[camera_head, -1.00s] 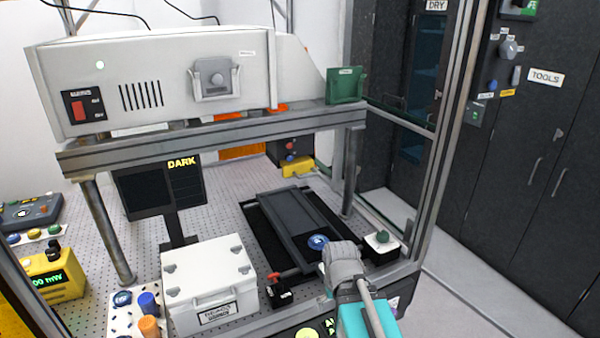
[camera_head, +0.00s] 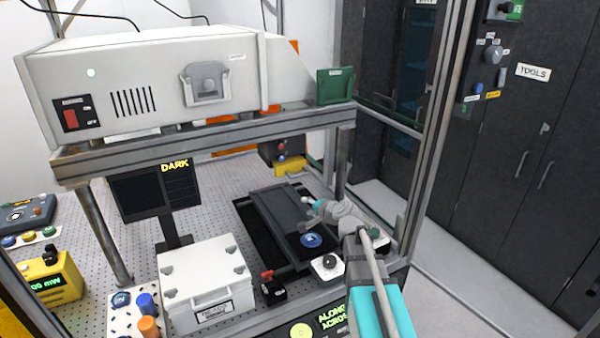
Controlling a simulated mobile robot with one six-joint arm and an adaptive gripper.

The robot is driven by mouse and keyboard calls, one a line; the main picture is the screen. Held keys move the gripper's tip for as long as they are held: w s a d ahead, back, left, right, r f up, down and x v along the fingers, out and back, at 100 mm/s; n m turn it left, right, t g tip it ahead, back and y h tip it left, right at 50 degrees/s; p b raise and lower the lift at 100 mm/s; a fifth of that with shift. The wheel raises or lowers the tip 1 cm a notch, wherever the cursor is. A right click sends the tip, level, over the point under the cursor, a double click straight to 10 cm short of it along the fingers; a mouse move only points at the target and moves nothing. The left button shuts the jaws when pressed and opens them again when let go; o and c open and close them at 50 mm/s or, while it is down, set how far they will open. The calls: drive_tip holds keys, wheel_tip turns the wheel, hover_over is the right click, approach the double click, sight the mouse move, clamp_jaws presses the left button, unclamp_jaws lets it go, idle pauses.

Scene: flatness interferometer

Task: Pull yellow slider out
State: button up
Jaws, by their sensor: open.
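The yellow slider is most likely the yellow block (camera_head: 290,166) at the back of the bench, low on a dark box (camera_head: 272,151) with a red and a blue knob. Its exact shape is too small to make out. My gripper (camera_head: 308,204) is open, in front of the yellow block and apart from it, above the right side of the dark sliding stage. My arm reaches in from the lower right and hides part of the bench there.
A blue round knob (camera_head: 310,240) sits on the stage (camera_head: 277,208). A white box (camera_head: 204,268) stands front left, a dark screen (camera_head: 150,190) behind it. An overhead beam (camera_head: 200,144) carries the white instrument (camera_head: 140,90). A frame post (camera_head: 425,150) rises at right.

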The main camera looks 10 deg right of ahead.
sight(301, 175)
drive_tip(key=w+d+r+m+t+h, duration=0.1)
drive_tip(key=w+d+r+m+t, duration=0.1)
drive_tip(key=w+d+r+m, duration=0.2)
drive_tip(key=shift+r+t, duration=0.25)
drive_tip(key=shift+t, duration=0.15)
drive_tip(key=shift+w, duration=0.2)
drive_tip(key=b+x, duration=0.2)
drive_tip(key=x, duration=1.1)
drive_tip(key=shift+w+f, duration=0.1)
drive_tip(key=shift+w, duration=0.15)
clamp_jaws()
